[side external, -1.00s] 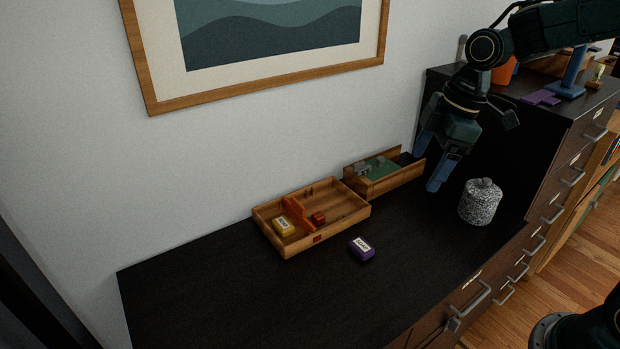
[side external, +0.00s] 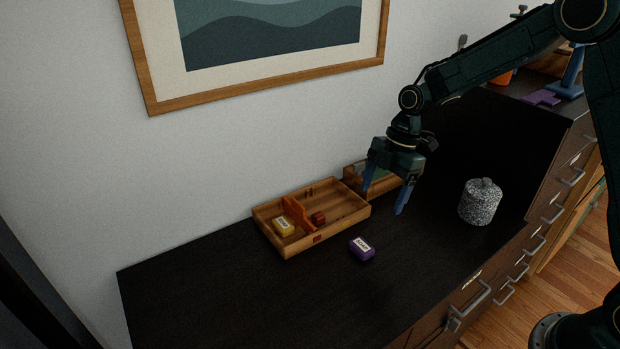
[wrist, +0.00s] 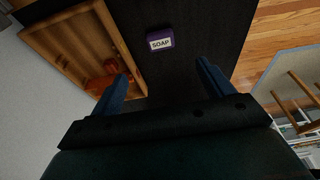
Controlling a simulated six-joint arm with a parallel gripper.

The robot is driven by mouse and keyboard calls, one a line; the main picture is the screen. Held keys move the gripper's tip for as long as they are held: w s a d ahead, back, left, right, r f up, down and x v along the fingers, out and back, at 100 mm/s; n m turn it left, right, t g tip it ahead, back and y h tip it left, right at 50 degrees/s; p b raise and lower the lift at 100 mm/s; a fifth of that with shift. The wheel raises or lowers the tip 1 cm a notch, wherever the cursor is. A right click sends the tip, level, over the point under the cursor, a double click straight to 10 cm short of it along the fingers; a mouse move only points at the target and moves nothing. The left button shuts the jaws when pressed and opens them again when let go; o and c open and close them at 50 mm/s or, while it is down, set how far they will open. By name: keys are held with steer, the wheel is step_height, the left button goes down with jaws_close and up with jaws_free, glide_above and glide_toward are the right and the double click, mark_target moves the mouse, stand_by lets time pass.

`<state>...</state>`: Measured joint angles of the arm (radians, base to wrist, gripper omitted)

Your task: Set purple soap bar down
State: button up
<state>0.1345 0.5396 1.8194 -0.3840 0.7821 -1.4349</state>
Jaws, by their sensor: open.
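The purple soap bar (side external: 362,249), with a white label, lies on the black desktop just in front of the wooden tray (side external: 352,219). It also shows in the wrist view (wrist: 160,40), label reading SOAP, ahead of and between the fingers. My gripper (side external: 385,202) is open and empty, above the desk at the tray's right end. It is up and to the right of the purple bar in the side view and apart from it. A yellow labelled bar (side external: 284,226) lies in the tray's left compartment, beside an orange divider (side external: 298,215).
A small red-orange block (side external: 318,218) sits in the tray's right compartment. A second wooden box (side external: 405,190) stands behind my gripper. A speckled lidded jar (side external: 480,203) stands to the right. The desktop front left is clear.

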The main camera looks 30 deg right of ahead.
glide_above(362, 245)
steer(key=d, duration=0.2)
steer(key=shift+f, duration=4.15)
steer(key=shift+f, duration=0.1)
steer(key=shift+x, duration=2.45)
steer(key=c, duration=1.2)
steer(key=shift+o, duration=0.2)
step_height(362, 245, up, 20)
